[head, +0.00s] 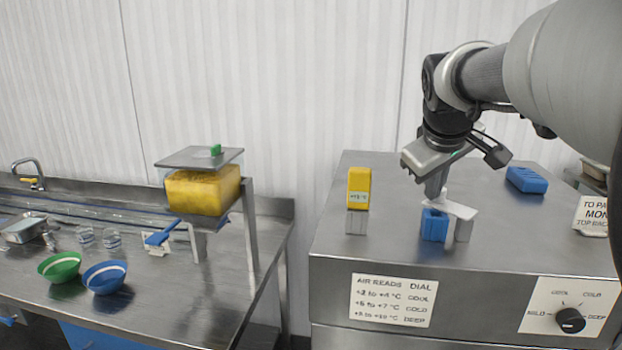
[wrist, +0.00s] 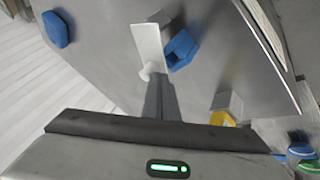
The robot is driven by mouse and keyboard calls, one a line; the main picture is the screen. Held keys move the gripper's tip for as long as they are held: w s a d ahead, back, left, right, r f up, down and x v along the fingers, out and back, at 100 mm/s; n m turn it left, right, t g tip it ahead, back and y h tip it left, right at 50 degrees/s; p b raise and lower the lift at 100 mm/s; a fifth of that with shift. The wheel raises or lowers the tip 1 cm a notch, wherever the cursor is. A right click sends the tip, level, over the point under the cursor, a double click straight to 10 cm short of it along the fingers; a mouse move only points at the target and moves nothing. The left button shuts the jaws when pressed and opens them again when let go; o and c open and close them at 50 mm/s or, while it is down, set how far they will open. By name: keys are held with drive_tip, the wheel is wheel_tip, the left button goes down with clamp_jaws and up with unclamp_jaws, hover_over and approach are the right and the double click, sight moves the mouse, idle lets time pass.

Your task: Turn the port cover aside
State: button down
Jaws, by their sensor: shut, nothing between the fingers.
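The port cover (head: 452,207) is a white flat plate with a small upright knob, on top of the steel cabinet. In the wrist view the cover (wrist: 147,42) stretches away from my fingertips, its round knob at the near end. A blue block with an opening (head: 434,226) stands beside and below it; the wrist view shows this blue block (wrist: 181,50) largely uncovered. A grey post (head: 463,230) stands under the cover's right end. My gripper (head: 436,193) points down with its fingers shut and empty, at the knob; whether they touch it I cannot tell. The fingertips (wrist: 157,84) also show in the wrist view.
A yellow device (head: 359,187) stands on a grey block to the left, and another blue block (head: 526,180) lies at the back right. A dial (head: 570,320) is on the cabinet front. A gap separates the left bench, with a yellow hopper (head: 202,192) and bowls (head: 105,277).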

drive_tip(key=shift+w+d+m+h, duration=0.1)
drive_tip(key=shift+w+m+h, duration=0.2)
drive_tip(key=shift+m, duration=0.2)
drive_tip(key=shift+w+d+m+g+h, duration=0.25)
drive_tip(key=shift+w+m+g+h, duration=0.3)
drive_tip(key=shift+m, duration=0.45)
drive_tip(key=m, duration=0.1)
drive_tip(key=w+d+m+g+h+p, duration=0.1)
drive_tip(key=shift+w+m, duration=0.2)
drive_tip(key=shift+m, duration=0.2)
drive_tip(key=m+g+p, duration=0.1)
drive_tip(key=w+d+m+h, duration=0.1)
drive_tip(key=shift+d+r+m+g+p, duration=0.15)
drive_tip(key=shift+d+m+g+p, duration=0.1)
drive_tip(key=shift+m+g+p, duration=0.1)
drive_tip(key=shift+w+d+m+g+p, duration=0.15)
drive_tip(key=shift+d+m+g+p, duration=0.5)
drive_tip(key=shift+m, duration=0.4)
drive_tip(key=shift+d+h, duration=0.1)
drive_tip(key=shift+h, duration=0.15)
drive_tip(key=shift+w+d, duration=0.1)
drive_tip(key=shift+d, duration=0.25)
